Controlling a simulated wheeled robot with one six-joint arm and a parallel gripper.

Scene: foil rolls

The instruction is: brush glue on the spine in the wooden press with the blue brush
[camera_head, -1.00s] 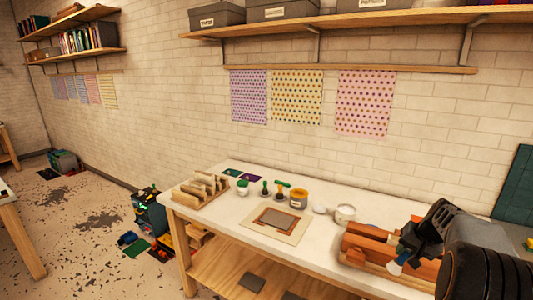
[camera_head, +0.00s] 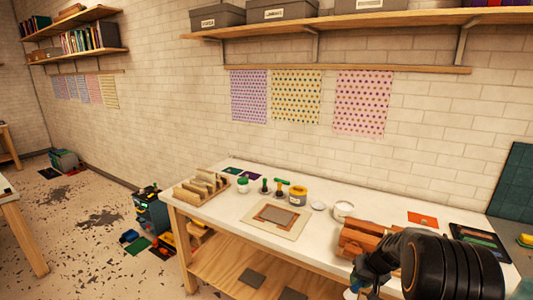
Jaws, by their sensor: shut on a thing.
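The wooden press (camera_head: 362,236) is an orange-brown block form at the right part of the white table. My gripper (camera_head: 358,283) is low in front of the press, at the table's front edge. It is shut on the blue brush (camera_head: 351,293), of which only a small blue and white part shows at the bottom of the picture. My dark arm covers the right part of the press. The spine in the press cannot be made out, nor whether the brush touches anything.
A white pot (camera_head: 343,210) stands just behind the press. A yellow jar (camera_head: 298,195), small green-topped items and a board (camera_head: 276,218) lie farther left. A wooden rack (camera_head: 201,188) is at the table's left end. An orange sheet (camera_head: 422,219) lies behind my arm.

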